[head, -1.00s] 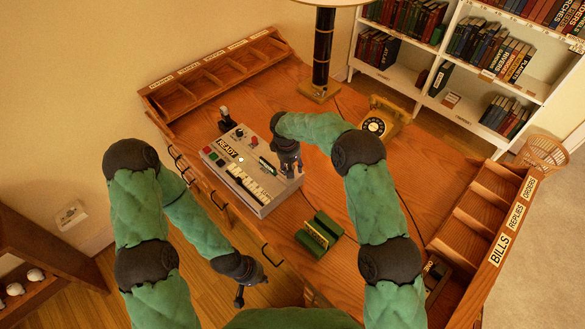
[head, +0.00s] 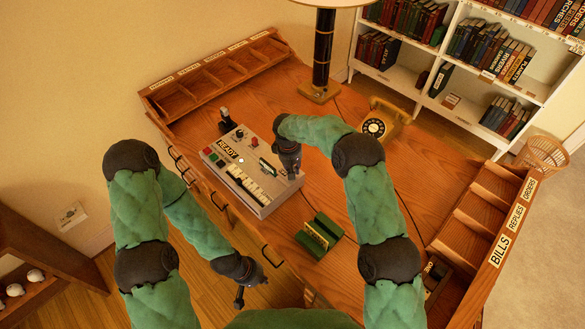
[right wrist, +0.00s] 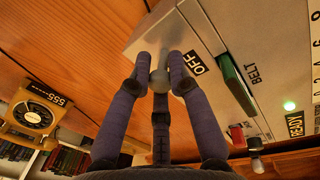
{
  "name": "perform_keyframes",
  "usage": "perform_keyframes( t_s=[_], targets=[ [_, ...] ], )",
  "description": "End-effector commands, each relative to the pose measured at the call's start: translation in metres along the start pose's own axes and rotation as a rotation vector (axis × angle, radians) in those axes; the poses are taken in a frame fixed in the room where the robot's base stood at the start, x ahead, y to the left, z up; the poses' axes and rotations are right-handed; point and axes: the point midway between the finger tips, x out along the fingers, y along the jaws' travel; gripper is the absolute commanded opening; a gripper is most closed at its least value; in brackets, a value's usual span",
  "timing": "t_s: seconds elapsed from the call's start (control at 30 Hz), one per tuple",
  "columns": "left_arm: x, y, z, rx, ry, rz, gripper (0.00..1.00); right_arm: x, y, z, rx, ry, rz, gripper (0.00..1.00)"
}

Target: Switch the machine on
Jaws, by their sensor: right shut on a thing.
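The machine (head: 262,205) is a grey box on the desk with a READY label, coloured buttons and white keys. My right gripper (head: 291,174) is at its right end. In the right wrist view my right gripper (right wrist: 160,70) is shut on a pale grey switch lever (right wrist: 159,79), beside the OFF label (right wrist: 195,63). The fingers partly hide the lever.
A green card holder (head: 319,235) stands right of the machine. A yellow telephone (head: 383,122) and lamp base (head: 319,92) stand farther back. Wooden sorting trays line the back left (head: 218,72) and right (head: 476,215).

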Motion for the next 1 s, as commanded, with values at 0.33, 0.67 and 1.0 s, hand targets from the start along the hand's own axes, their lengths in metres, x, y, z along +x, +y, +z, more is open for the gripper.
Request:
perform_keyframes(
  t_s=[0.33, 0.67, 1.0],
  targets=[
    [-0.002, 0.001, 0.000, 0.000, 0.000, 0.000, 0.00, 0.006, 0.012, -0.001, 0.000, -0.043, -0.236, 0.00],
    [0.012, -0.004, -0.001, 0.000, 0.000, 0.000, 0.00, 0.009, 0.018, -0.002, -0.009, -0.069, -0.393, 0.00],
    [0.012, -0.004, -0.001, 0.000, 0.000, 0.000, 0.00, 0.007, 0.018, -0.001, -0.010, -0.070, -0.406, 0.00]
  ],
)
